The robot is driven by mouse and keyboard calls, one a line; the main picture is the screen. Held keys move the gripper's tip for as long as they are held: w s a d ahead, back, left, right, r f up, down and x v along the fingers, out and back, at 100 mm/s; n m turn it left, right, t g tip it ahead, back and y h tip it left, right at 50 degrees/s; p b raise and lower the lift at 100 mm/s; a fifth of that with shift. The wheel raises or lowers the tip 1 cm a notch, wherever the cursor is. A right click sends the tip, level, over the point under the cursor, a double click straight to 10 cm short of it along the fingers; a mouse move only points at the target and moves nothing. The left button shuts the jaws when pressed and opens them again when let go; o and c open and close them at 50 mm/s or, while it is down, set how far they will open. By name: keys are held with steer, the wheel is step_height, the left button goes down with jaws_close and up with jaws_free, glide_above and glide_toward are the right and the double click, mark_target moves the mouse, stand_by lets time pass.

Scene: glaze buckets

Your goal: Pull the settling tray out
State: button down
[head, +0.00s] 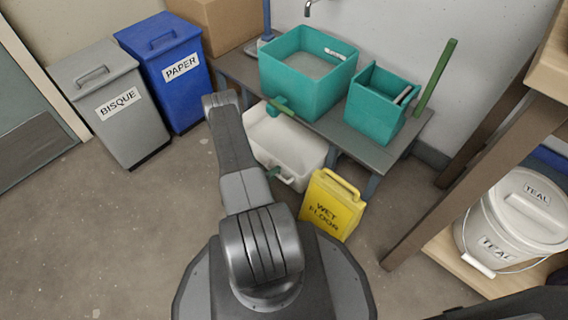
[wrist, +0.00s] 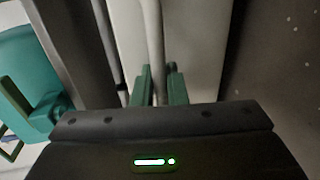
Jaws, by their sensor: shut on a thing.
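The settling tray (head: 307,159) is a white, open-topped tub on the floor, partly under the grey bench in the head view. Its pale wall also fills the upper middle of the wrist view (wrist: 201,45). A white bar handle (wrist: 154,40) runs between my gripper's fingers. My gripper (wrist: 160,88), with green finger pads, is shut on this handle. In the head view my arm hides most of the gripper and part of the tray; small green parts show at the tray's near side.
The bench (head: 344,131) carries a large teal basin (head: 297,94) and a smaller teal bin (head: 372,122). A yellow wet-floor sign (head: 331,208) stands close right of the tray. Grey (head: 126,132) and blue (head: 183,97) bins stand left. Floor (head: 110,225) at left is clear.

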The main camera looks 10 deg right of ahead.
steer(key=shift+f+v, duration=0.2)
steer(key=shift+v, duration=0.85)
steer(key=shift+f+v, duration=0.25)
steer(key=shift+v, duration=0.75)
steer(key=shift+a, duration=0.1)
steer(key=c, duration=1.8)
jaws_free()
steer(key=shift+a, duration=0.1)
